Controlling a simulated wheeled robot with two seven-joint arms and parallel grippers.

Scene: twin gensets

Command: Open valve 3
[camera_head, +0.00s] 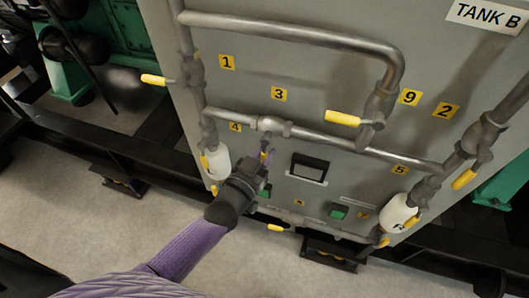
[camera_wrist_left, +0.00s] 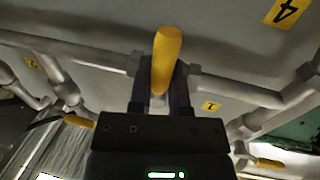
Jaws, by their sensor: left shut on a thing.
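The yellow number 3 label (camera_head: 279,94) is on the grey tank panel, above a horizontal pipe. Just below it, a valve (camera_head: 268,124) sits in that pipe, with its yellow handle (camera_head: 264,156) pointing down, across the pipe. My left gripper (camera_head: 264,167) is at this handle. In the left wrist view, the yellow handle (camera_wrist_left: 167,48) stands between the two dark fingers of my left gripper (camera_wrist_left: 160,85), which are shut on it. The fingers partly hide the valve body there. My right gripper is not in view.
Nearby yellow handles are one at the left (camera_head: 153,79) by label 1 and one (camera_head: 343,118) by label 9. A white bottle-like filter (camera_head: 217,161) hangs left of my gripper, another (camera_head: 398,213) at the right. Pipes cross the panel (camera_head: 250,60). Grey floor (camera_head: 60,215) is clear at left.

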